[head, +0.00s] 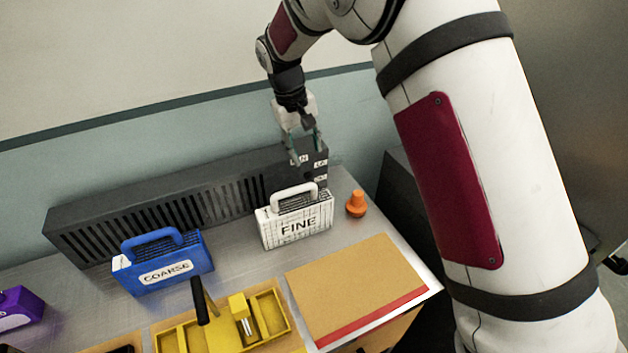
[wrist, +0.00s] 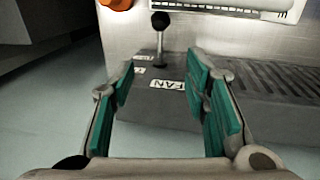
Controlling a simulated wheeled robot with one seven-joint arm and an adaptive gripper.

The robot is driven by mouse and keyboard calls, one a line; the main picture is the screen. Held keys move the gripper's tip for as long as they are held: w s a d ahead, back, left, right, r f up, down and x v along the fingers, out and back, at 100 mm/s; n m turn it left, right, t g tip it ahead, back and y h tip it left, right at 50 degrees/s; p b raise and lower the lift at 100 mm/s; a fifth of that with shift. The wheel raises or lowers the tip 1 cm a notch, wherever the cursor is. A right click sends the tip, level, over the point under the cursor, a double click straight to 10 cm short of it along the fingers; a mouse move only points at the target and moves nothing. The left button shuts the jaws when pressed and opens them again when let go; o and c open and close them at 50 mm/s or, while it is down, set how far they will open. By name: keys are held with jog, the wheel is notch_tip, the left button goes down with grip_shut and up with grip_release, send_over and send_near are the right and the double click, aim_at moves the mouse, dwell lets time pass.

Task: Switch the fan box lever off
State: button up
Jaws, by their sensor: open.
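The fan box (head: 150,205) is a long dark grey slotted box along the wall; its slotted top also shows in the wrist view (wrist: 275,80). Its lever (wrist: 160,22), a black ball knob on a thin metal stem, stands beyond my fingertips and between their lines in the wrist view. A white FAN label (wrist: 170,84) and smaller labels lie near the stem's base; their small text is hard to read. My gripper (head: 305,148) is open and empty over the box's right end, pointing down; its green-padded fingers (wrist: 162,62) show apart. In the head view the lever cannot be made out.
The white FINE module (head: 296,220) and an orange knob-shaped piece (head: 356,204) stand in front of the box's right end. The blue COARSE module (head: 165,265) is left. A yellow tray (head: 275,312) and tan board (head: 350,285) lie in front.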

jog(key=f, duration=0.4)
jog(key=d+f+p, duration=0.1)
jog(key=f, duration=0.3)
jog(key=d+f+p, duration=0.1)
jog(key=f, duration=0.3)
jog(key=shift+w+d, duration=0.15)
jog(key=shift+w, duration=0.25)
grip_shut()
jog(key=shift+w, duration=0.1)
